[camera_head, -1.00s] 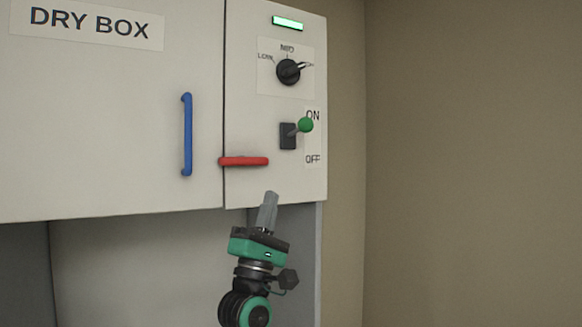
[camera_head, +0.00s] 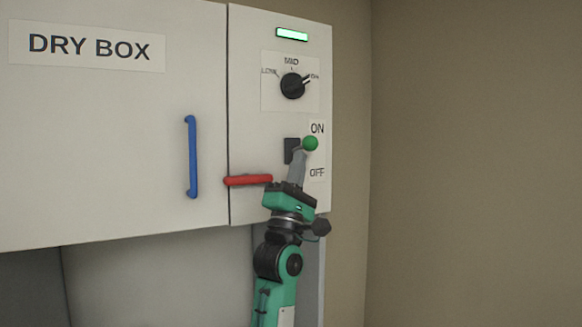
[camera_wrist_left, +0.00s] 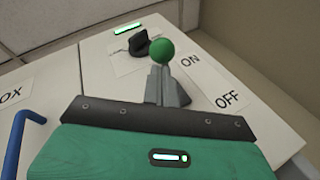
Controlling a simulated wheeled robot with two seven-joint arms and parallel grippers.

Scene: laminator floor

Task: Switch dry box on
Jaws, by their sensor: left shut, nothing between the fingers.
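The dry box (camera_head: 90,140) is a pale cabinet with a "DRY BOX" label. On its right panel is a toggle switch with a dark base (camera_head: 291,150) and a green ball knob (camera_head: 310,143). The knob sits between the ON and OFF labels, nearer ON; in the left wrist view the green knob (camera_wrist_left: 160,52) is just beyond my fingertips. My left gripper (camera_head: 298,157) is shut and empty, its tips right below the knob and partly covering the switch base. Whether they touch the lever I cannot tell. My right gripper is not in view.
A red horizontal handle (camera_head: 248,180) is close left of my left gripper. A blue vertical handle (camera_head: 192,157) is on the door. Above the switch are a black dial (camera_head: 292,86) and a lit green indicator (camera_head: 292,34). A bare wall stands at right.

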